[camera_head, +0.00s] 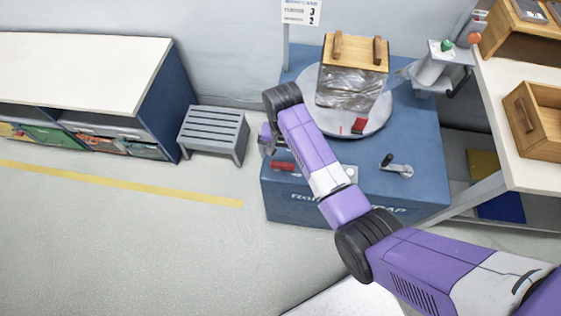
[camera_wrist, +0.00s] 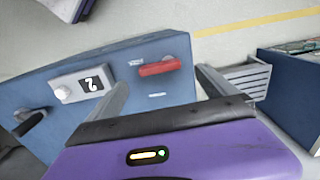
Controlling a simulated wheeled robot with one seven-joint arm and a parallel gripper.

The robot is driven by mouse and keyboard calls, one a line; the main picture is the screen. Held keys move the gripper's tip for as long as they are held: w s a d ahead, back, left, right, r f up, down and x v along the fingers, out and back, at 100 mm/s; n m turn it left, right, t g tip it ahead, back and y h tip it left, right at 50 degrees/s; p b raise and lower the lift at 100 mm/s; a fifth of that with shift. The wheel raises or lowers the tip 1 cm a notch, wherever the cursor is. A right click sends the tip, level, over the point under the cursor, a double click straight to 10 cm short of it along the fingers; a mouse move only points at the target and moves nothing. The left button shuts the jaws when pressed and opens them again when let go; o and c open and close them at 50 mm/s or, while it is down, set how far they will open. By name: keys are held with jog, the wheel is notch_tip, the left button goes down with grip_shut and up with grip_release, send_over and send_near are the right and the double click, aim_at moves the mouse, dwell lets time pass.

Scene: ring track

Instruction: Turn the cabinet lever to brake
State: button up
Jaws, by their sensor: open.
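The blue cabinet (camera_head: 330,205) stands in the middle of the head view. Its red lever (camera_head: 283,166) is on the cabinet's left part, partly beside my arm. In the wrist view the red lever (camera_wrist: 160,67) lies roughly level across the picture. Small labels sit left of and below it, too small to read. My gripper (camera_wrist: 163,80) is open, with its two fingers on either side of the lever and apart from it. In the head view my gripper (camera_head: 267,145) is mostly hidden behind my arm, at the cabinet's left edge.
A numbered display (camera_wrist: 90,84) with a knob and a dark-handled crank (camera_head: 397,168) are on the cabinet. A round turntable (camera_head: 380,118) carries a wrapped crate (camera_head: 350,85). A grey slatted stool (camera_head: 213,133) stands left. A table (camera_head: 515,150) is right. The left floor is clear.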

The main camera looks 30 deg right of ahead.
aim_at(282, 164)
jog(key=shift+f, duration=3.2)
jog(key=c, duration=1.4)
